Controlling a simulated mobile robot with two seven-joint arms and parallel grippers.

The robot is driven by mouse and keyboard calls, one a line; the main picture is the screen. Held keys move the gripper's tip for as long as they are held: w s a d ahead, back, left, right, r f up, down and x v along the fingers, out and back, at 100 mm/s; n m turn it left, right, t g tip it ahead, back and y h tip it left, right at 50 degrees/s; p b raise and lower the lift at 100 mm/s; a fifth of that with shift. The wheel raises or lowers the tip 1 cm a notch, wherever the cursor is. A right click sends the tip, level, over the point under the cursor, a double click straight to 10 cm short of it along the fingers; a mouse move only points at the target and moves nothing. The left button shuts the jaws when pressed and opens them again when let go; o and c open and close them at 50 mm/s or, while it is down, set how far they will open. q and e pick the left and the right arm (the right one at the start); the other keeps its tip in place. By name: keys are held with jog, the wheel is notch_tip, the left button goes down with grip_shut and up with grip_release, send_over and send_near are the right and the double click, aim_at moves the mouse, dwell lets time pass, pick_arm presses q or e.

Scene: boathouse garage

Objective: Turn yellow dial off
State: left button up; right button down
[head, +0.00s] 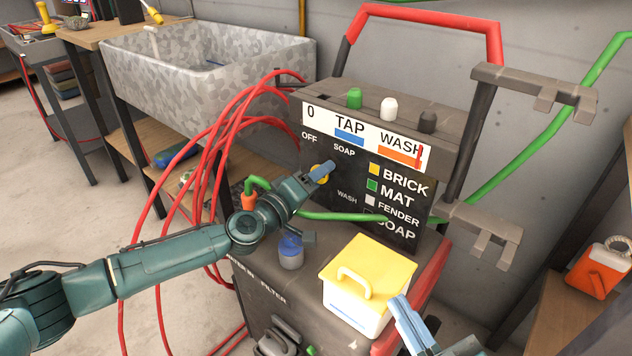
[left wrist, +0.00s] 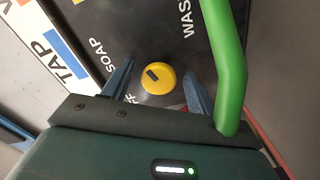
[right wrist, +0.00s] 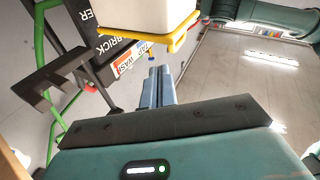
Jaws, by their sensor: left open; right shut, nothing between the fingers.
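The yellow dial (head: 318,176) is on the dark front panel (head: 403,222) of the washing machine, mostly hidden behind my left gripper in the head view. In the left wrist view the round yellow dial (left wrist: 160,84) shows fully, with a black mark on the side toward the SOAP label. The OFF label is partly hidden by a finger. My left gripper (left wrist: 159,68) is open, one finger on each side of the dial; I cannot tell whether they touch it. My right gripper (head: 398,303) is shut and empty, low beside the yellow-lidded box; it also shows in the right wrist view (right wrist: 158,76).
A green hose (head: 340,216) crosses the panel close to my left gripper. The white box with a yellow lid (head: 375,265) stands on the machine's lower ledge, beside a blue-capped container (head: 291,257). Red hoses (head: 215,160) loop at the left. A stone sink (head: 205,75) stands behind.

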pick_arm(q)
jog(key=shift+c, duration=0.2)
jog(key=c, duration=0.9)
jog(key=shift+s+r+n+p, duration=0.1)
jog(key=shift+n+p, duration=2.5)
jog(key=shift+n, duration=0.8)
pick_arm(e)
jog(key=shift+d+m+g+h, duration=0.4)
jog(key=shift+d+g+h, duration=0.45)
jog(key=shift+h, duration=0.25)
jog(key=shift+a, duration=0.1)
